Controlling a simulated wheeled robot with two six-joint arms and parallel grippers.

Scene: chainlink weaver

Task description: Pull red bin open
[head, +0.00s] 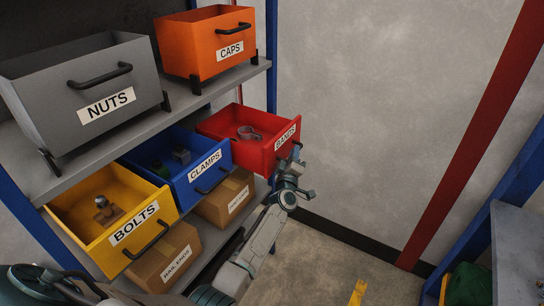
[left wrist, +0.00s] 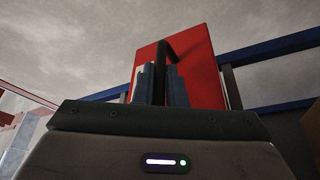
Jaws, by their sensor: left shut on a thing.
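The red bin (head: 232,122), labelled BANDS, sits at the right end of the middle shelf row and juts out past the shelf. Its open top shows a metal ring-shaped band (head: 248,133) inside. My left gripper (head: 294,160) is at the bin's front face, shut on its black handle. In the left wrist view the two fingers (left wrist: 160,86) close around the black handle (left wrist: 169,48), with the red bin front (left wrist: 200,62) behind. Most of the handle is hidden by the gripper in the head view. My right gripper is in neither view.
The blue CLAMPS bin (head: 181,140) and yellow BOLTS bin (head: 81,191) stand left of the red bin. Grey NUTS (head: 35,80) and orange CAPS (head: 178,38) bins stand above. Cardboard boxes (head: 213,205) lie below.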

